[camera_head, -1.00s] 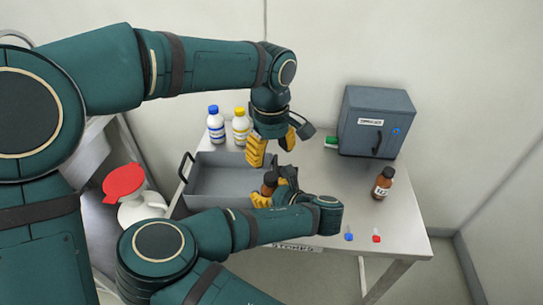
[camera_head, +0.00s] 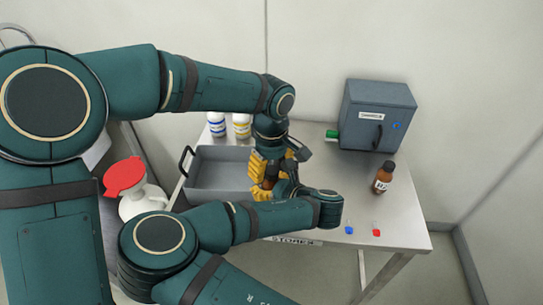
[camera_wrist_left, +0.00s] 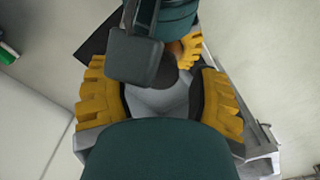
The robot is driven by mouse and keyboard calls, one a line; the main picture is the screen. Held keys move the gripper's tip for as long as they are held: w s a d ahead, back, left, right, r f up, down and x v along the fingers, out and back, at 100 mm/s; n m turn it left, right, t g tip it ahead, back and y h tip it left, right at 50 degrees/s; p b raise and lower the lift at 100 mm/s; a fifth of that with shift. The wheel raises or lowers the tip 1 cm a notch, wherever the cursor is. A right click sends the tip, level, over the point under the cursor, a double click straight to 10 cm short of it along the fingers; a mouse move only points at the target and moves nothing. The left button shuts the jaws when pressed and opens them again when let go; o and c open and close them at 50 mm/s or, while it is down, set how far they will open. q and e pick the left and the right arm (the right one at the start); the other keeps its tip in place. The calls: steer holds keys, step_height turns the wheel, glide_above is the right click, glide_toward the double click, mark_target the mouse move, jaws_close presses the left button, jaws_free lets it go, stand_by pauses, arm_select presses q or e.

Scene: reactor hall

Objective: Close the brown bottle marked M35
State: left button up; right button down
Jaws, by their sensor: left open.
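A brown bottle (camera_head: 270,180) shows only as a small patch between yellow fingers near the tray's right end; its label and top are hidden. My right gripper (camera_head: 274,188) is around it, with its fingers on either side. My left gripper (camera_head: 268,160) points down directly above, open, with its fingers at the bottle's upper part. In the left wrist view its yellow fingers (camera_wrist_left: 160,100) are spread wide, and a dark part of my own blocks much of the space between. Another brown bottle (camera_head: 383,178) with a dark cap and white label stands at the right; I cannot read its label surely.
A grey tray (camera_head: 200,188) lies left of the grippers, with two white bottles (camera_head: 241,126) behind it. A grey box (camera_head: 376,112) with a handle stands at the back right. Small blue (camera_head: 349,230) and red (camera_head: 377,232) pieces lie near the front edge. A red-topped white jug (camera_head: 140,202) stands left.

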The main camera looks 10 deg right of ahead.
arm_select(q)
steer(key=shift+f, duration=0.35)
jaws_close()
steer(key=shift+c, duration=0.2)
jaws_free()
steer(key=shift+r, duration=2.3)
steer(key=shift+o, duration=0.2)
steer(key=shift+r, duration=1.75)
